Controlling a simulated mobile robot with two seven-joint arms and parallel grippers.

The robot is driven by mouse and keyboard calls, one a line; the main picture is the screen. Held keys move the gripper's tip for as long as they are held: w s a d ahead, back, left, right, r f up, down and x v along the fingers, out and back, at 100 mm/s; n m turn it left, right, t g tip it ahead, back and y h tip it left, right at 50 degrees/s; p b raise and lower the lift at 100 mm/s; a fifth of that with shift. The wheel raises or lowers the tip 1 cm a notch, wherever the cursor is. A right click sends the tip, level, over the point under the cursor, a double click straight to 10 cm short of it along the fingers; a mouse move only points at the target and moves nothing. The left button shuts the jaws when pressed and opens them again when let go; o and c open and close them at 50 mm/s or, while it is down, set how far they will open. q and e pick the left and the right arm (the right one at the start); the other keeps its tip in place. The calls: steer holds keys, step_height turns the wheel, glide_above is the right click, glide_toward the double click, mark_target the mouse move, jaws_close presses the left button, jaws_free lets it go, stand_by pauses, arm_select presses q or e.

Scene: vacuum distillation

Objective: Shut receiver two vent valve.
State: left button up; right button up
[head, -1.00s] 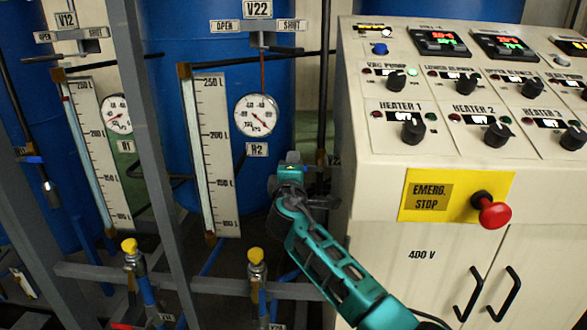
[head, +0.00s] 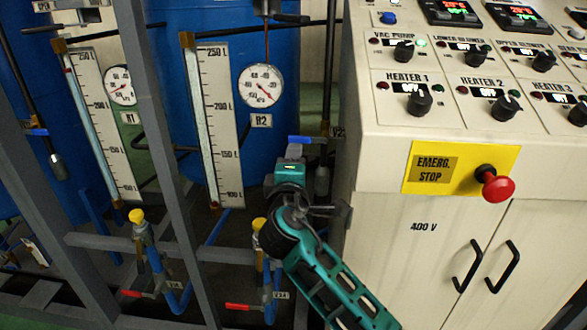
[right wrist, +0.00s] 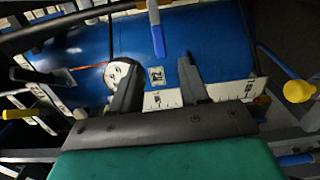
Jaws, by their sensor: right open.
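A blue valve lever (head: 302,139) sits at a dark upright pipe beside receiver two, by a partly hidden label starting V2. I take it for the vent valve, but the label is not fully readable. The lever looks crosswise to the pipe. My right gripper (head: 291,160) is just below and in front of it; its fingers are mostly hidden there. In the right wrist view the open fingers (right wrist: 158,77) have the blue lever (right wrist: 157,40) lined up between and beyond their tips, with no visible contact. Receiver two (head: 185,75) is the blue tank labelled R2. My left gripper is out of view.
The control cabinet (head: 385,235) with its red emergency stop (head: 497,188) stands close to the right of my arm. A grey frame post (head: 165,150) is to the left. Yellow-handled valves (head: 137,216) and red levers (head: 240,306) are low down.

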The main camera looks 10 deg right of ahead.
steer(key=v, duration=0.2)
steer(key=shift+s+a, duration=0.1)
steer(key=shift+s, duration=0.15)
